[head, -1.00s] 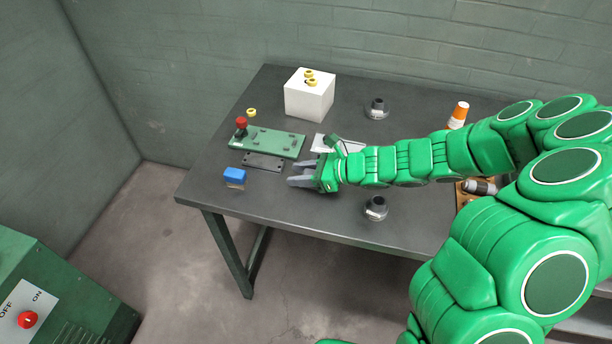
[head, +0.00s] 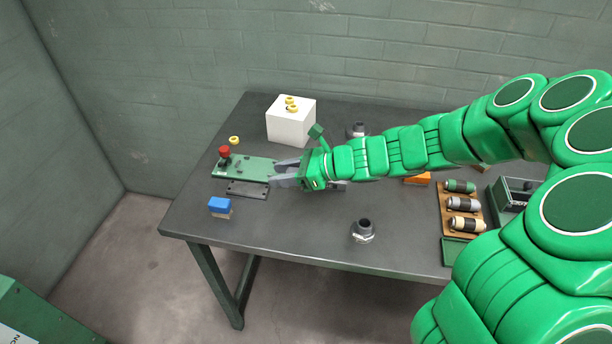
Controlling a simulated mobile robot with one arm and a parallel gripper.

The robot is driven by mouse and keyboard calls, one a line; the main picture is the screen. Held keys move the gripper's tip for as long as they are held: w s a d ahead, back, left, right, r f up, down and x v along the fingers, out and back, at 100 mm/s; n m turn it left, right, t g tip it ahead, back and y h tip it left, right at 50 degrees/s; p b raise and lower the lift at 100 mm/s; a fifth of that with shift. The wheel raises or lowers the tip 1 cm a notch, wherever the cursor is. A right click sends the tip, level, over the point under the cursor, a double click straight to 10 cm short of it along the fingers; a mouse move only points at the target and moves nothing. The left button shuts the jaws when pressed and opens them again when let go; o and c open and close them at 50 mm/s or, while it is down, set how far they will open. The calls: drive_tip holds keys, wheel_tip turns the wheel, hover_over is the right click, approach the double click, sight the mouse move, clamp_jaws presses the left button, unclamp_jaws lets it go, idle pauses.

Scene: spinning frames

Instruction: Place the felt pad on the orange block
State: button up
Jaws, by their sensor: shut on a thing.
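The orange block (head: 417,179) shows as a small orange patch on the table just below my forearm, which hides part of it. My gripper (head: 274,174) is low over the table, at the right end of a green board, with its grey fingers pointing left. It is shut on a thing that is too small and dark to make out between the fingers. I cannot pick out the felt pad for sure anywhere in this view.
The green board (head: 255,166) has a red knob (head: 224,152), with a dark plate (head: 246,189) in front. A blue block (head: 219,205) is front left. A white box (head: 290,124) stands behind. A dark fitting (head: 363,231) stands front right, and a wooden rack (head: 447,203) lies further right.

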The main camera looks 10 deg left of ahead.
drive_tip(key=shift+w+d+r, duration=0.15)
drive_tip(key=shift+d+r, duration=0.05)
drive_tip(key=shift+d, duration=0.05)
drive_tip(key=w+d+r+m+t+h, duration=0.25)
drive_tip(key=d+m+t, duration=0.25)
drive_tip(key=d, duration=1.1)
drive_tip(key=w+d+r+m+t+h, duration=0.2)
drive_tip(key=w+d+r+m+t, duration=0.15)
drive_tip(key=d, duration=1.25)
drive_tip(key=shift+m+t+y, duration=0.25)
drive_tip(key=shift+t+y, duration=0.1)
drive_tip(key=shift+t, duration=0.2)
drive_tip(key=w+f, duration=0.2)
drive_tip(key=w, duration=0.2)
drive_tip(key=w+f, duration=0.3)
drive_tip(key=w, duration=0.1)
drive_tip(key=w+f, duration=0.3)
drive_tip(key=w, duration=0.2)
drive_tip(key=shift+f, duration=0.2)
drive_tip(key=shift+w+a+f, duration=0.1)
drive_tip(key=shift+w+f, duration=0.25)
drive_tip(key=shift+f, duration=1.7)
drive_tip(key=shift+f, duration=0.15)
drive_tip(key=o, duration=1)
